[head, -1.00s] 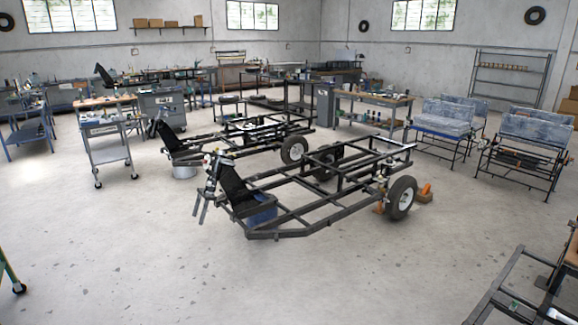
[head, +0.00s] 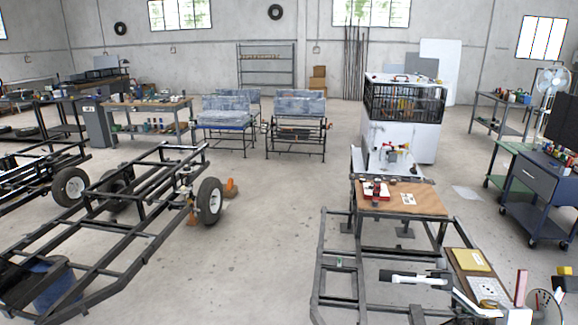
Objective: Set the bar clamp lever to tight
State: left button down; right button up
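I cannot make out the bar clamp or its lever for certain. A black-and-white cylindrical part (head: 413,279) lies across the dark frame (head: 335,268) at the lower right; I cannot tell what it is. A small device with orange and white parts (head: 399,154) stands on the bench in front of the white cabinet, too small to read. Neither of my grippers is in view.
A wood-topped table (head: 432,198) holds a red-and-white box (head: 376,190). A wheeled kart frame (head: 130,215) stands at left, with open floor (head: 250,260) to its right. A blue cart (head: 538,205) and a fan (head: 550,84) stand at far right.

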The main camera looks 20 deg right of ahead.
aim_at(522, 275)
jog(key=i+z, duration=0.1)
jog(key=z, duration=0.3)
jog(key=i+j+z, duration=0.1)
jog(key=z, duration=0.3)
jog(key=j+z, duration=0.2)
jog(key=z, duration=0.2)
jog(key=i+j+z, duration=0.1)
jog(key=z, duration=0.25)
jog(key=i+j+z, duration=0.1)
jog(key=z, duration=0.35)
jog(key=i+j+z, duration=0.1)
jog(key=j+z, duration=0.25)
jog(key=z, duration=0.15)
jog(key=j+z, duration=0.25)
jog(key=z, duration=0.2)
jog(key=i+j+z, duration=0.1)
jog(key=j+z, duration=0.6)
jog(key=i+j, duration=0.05)
jog(key=j, duration=0.05)
